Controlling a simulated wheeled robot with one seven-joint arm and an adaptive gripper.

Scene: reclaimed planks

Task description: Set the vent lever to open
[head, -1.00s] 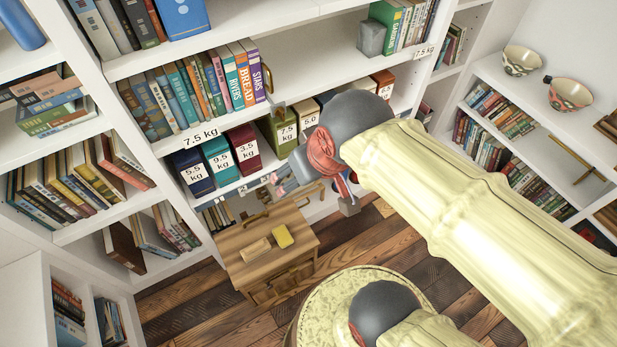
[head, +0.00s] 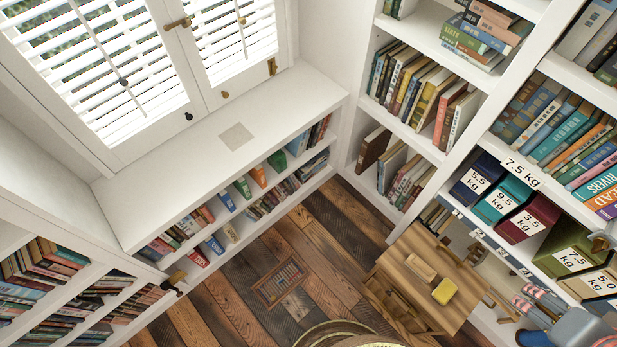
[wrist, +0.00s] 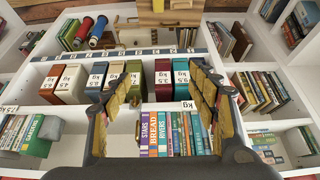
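No part is clearly marked as the vent lever. A floor vent grate (head: 280,283) lies flush in the plank floor in the head view. A small brass handle with a dark end (head: 174,281) sticks out by the low left shelf; I cannot tell what it works. Brass fittings (head: 179,23) sit on the shuttered window's frames. My gripper (wrist: 160,88) is open and empty in the wrist view, its fingers wide apart, facing the shelf of weight boxes. In the head view my arm's end is at the lower right edge, far from the grate and window.
A small wooden table (head: 418,292) holds a wooden block (head: 421,268) and a yellow block (head: 445,291). Weight boxes (head: 527,217) and books fill the right shelves. A low white bookcase (head: 262,120) runs beneath the window. The floor around the grate is clear.

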